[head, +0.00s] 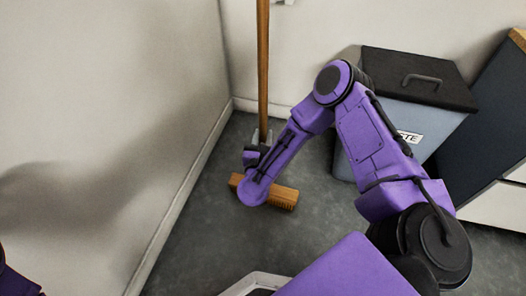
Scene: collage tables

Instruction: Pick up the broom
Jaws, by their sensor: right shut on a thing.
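The broom (262,70) stands upright near the room corner, its long brown wooden handle running up out of the top of the head view. Its wooden brush head (284,197) is low, close to the grey floor; I cannot tell whether it touches. My right gripper (262,139) is shut on the lower part of the handle, just above the brush head. My right wrist hides part of the brush head. A bit of my left arm shows at the bottom left corner, but its gripper is out of view.
A grey waste bin (386,133) with a black lid (418,78) stands right of the broom, partly behind my right arm. A dark cabinet (490,110) is at the far right. White walls close off the left and back. Grey floor (205,235) is clear in front of the broom.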

